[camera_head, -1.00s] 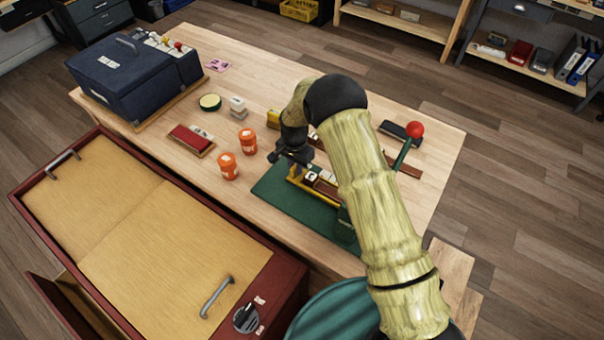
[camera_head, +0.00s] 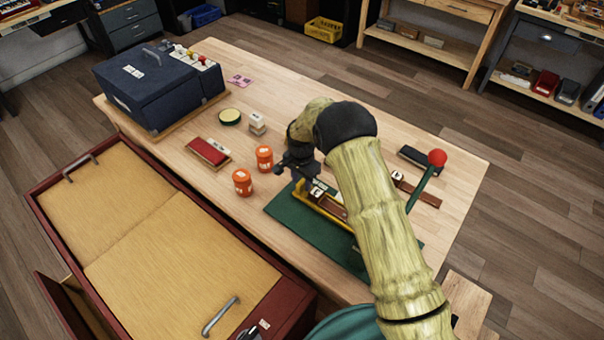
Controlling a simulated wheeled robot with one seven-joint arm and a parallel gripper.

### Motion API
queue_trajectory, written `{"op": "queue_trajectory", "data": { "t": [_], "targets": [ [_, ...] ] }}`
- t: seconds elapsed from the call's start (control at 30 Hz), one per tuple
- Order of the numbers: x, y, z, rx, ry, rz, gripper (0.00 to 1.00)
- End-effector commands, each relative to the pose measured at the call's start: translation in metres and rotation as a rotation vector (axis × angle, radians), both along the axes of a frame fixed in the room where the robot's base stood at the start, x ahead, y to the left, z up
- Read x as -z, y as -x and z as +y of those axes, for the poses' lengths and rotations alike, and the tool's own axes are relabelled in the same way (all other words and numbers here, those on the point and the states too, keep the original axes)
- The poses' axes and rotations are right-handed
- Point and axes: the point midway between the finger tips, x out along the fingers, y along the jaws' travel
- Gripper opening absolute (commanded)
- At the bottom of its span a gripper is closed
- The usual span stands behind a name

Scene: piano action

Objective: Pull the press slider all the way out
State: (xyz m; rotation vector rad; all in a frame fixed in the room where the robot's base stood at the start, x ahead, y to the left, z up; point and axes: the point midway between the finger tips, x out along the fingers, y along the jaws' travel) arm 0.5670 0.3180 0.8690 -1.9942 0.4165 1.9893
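The press has a dark green base (camera_head: 290,217) on the wooden table, with a yellow frame (camera_head: 325,213) and small dark and white pieces in it. I cannot make out for sure which part is the slider. A green lever with a red ball knob (camera_head: 437,158) rises at the right, partly behind my arm. My gripper (camera_head: 299,176) is dark and points down at the far left end of the yellow frame. It is at or just above the frame; contact is unclear. Its fingertips are too small and dark to show whether they are open or shut. My arm hides the press's right part.
Two orange canisters (camera_head: 242,182) stand left of the press. A dark red cabinet (camera_head: 48,190) with tan panels stands in front. The table behind my gripper is mostly clear.

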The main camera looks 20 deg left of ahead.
Motion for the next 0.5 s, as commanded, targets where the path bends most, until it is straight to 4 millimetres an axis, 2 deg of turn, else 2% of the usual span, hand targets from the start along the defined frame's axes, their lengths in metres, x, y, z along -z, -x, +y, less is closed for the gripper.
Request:
{"op": "queue_trajectory", "data": {
  "t": [0.23,0.5],
  "targets": [
    [-0.022,0.0,0.001,-0.002,-0.001,-0.002,0.38],
    [-0.074,-0.001,0.0,0.001,-0.003,-0.003,0.38]
  ]
}}
